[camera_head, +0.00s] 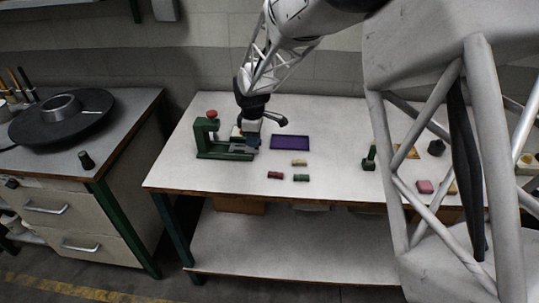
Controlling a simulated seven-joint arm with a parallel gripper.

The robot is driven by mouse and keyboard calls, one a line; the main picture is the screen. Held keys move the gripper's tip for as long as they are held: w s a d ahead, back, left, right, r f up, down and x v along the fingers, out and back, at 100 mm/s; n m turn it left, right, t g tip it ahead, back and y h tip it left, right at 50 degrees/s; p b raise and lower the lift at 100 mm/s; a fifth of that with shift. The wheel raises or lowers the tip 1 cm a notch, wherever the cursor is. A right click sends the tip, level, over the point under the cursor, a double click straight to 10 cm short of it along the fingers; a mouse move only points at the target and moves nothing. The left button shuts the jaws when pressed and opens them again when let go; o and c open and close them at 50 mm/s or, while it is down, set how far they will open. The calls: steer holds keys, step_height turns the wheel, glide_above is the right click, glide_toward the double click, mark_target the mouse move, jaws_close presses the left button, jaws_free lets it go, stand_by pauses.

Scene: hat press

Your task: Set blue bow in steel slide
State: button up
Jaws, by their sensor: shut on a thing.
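The green press (202,140) with a red knob on top stands at the left of the white worktable. Its low green base runs to the right, with a small grey steel part, seemingly the slide (243,149), on it. My gripper (252,127) points down just right of the press's upright, above the base. It is shut on a small blue piece, the blue bow (253,139), close above or at the slide. I cannot tell whether the bow touches the slide, since the gripper and the small scale hide the contact.
A purple tray (290,142) lies right of the press. Tan (299,162), dark red (275,175) and green (301,178) small pieces lie in front of it. A green stand (369,159) and a pink block (424,187) are farther right. The table's front-left corner is clear.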

steer(key=r, duration=0.2)
glide_above(239, 148)
steer(key=shift+d+f, duration=0.1)
steer(key=shift+f, duration=0.15)
steer(key=shift+f, duration=0.3)
steer(key=shift+f, duration=3.1)
steer(key=shift+f, duration=0.6)
steer(key=o, duration=1)
steer(key=shift+r, duration=3.95)
